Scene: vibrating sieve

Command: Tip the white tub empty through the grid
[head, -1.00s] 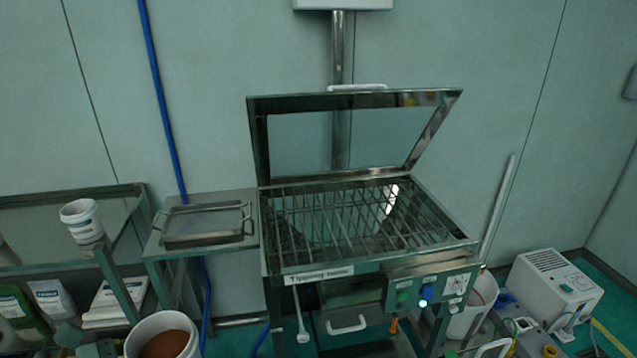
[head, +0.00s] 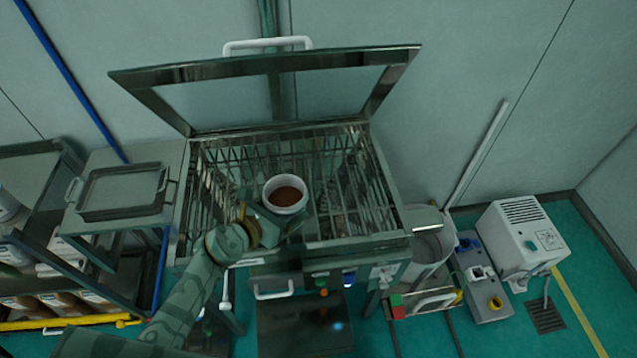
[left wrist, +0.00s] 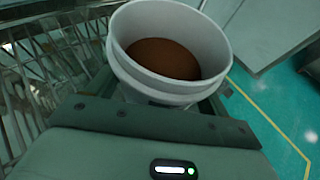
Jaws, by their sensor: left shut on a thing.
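The white tub (head: 285,181) is upright above the front part of the grid (head: 345,205) of the sieve, with brown powder in it. My left gripper (head: 270,222) is shut on the tub from its front left side. In the left wrist view the tub (left wrist: 165,50) stands just beyond the gripper, its powder level and well below the rim. The sieve's framed lid (head: 270,72) stands open at the back. My right gripper is not in view.
A metal tray (head: 122,191) lies on the side table to the left of the sieve. A white bin (head: 432,240) stands right of the sieve, with a white machine (head: 520,235) beyond it. The raised lid bounds the space behind the grid.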

